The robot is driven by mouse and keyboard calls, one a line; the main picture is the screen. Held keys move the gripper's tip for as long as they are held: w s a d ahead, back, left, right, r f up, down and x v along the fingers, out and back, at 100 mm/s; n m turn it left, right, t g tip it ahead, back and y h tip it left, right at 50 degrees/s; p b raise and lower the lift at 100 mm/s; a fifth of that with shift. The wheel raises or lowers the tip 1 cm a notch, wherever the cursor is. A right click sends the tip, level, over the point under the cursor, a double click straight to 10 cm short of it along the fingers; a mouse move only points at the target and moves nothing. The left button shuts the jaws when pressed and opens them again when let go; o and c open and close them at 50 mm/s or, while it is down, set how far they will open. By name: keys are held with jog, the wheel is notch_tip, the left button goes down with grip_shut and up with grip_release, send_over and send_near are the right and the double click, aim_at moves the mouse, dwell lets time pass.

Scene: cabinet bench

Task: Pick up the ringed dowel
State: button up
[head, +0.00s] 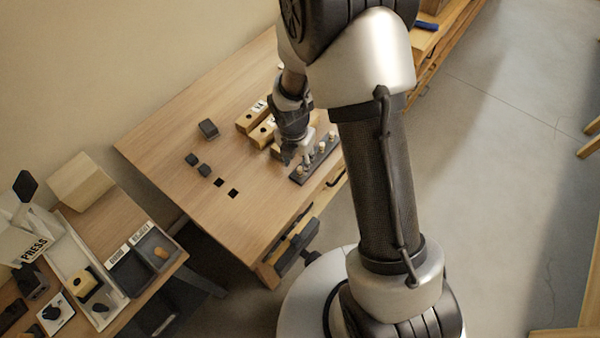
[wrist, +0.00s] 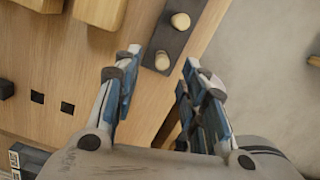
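A dark rack (head: 299,178) with several light wooden dowels stands near the bench's right edge. In the wrist view, part of the rack (wrist: 166,38) shows with two dowels upright in it, one near the fingertips (wrist: 162,61) and one farther up (wrist: 180,21). I cannot make out a ring on either, so I cannot tell which is the ringed dowel. My gripper (wrist: 159,60) is open and empty, with its fingers spread to either side of the nearer dowel in the picture. In the head view my gripper (head: 290,156) is low beside the rack and partly hides it.
Labelled wooden blocks (head: 251,119) stand behind my gripper. Dark blocks (head: 208,128) and two square holes (head: 233,193) lie to the left on the bench. A side table with trays (head: 130,274) and a PRESS sign (head: 34,249) is at lower left.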

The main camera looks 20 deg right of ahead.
aim_at(300, 169)
jog(key=f, duration=0.1)
jog(key=f+b, duration=0.1)
jog(key=f, duration=0.1)
jog(key=f+b, duration=0.1)
jog(key=f, duration=0.1)
jog(key=shift+d, duration=0.25)
jog(key=shift+r, duration=0.1)
jog(key=shift+c, duration=0.3)
jog(key=c, duration=0.8)
jog(key=shift+o, duration=0.2)
